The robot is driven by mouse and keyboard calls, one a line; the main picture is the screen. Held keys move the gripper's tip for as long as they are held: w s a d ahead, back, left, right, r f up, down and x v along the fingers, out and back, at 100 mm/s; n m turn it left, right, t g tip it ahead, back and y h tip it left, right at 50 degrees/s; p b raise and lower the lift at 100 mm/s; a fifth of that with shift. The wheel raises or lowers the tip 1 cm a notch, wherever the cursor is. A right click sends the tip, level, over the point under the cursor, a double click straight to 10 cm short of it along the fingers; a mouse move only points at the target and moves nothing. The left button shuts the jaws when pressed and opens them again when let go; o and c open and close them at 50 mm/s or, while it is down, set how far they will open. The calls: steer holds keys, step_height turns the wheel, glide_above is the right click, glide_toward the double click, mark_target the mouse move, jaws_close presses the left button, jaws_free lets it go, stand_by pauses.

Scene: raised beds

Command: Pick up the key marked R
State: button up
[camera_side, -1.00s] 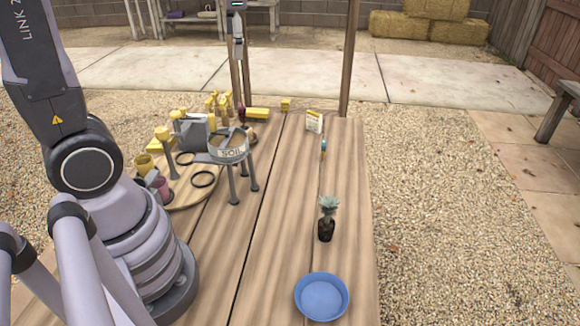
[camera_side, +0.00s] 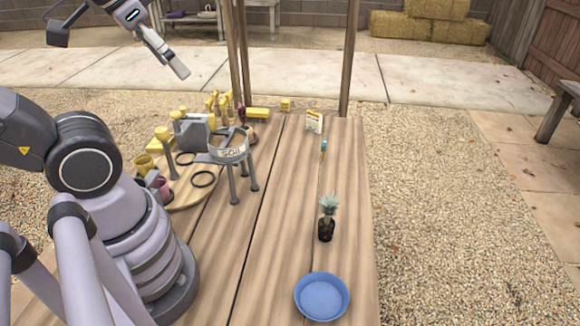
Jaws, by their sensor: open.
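My gripper (camera_side: 120,52) is at the upper left, high above the far left of the table. Its two fingers are spread apart, with nothing seen between them. Several yellow items (camera_side: 216,103) crowd the table's back left, partly hiding one another.
A soil sieve (camera_side: 229,148) on legs stands left of the middle of the wooden table (camera_side: 275,240). Behind it is a grey container (camera_side: 193,136); a round board (camera_side: 193,192) lies left. A potted succulent (camera_side: 327,220), blue dish (camera_side: 321,297) and small card (camera_side: 314,122) stand right. Wooden posts (camera_side: 347,60) rise behind.

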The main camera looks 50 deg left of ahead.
steer(key=shift+c, duration=0.3)
steer(key=c, duration=0.4)
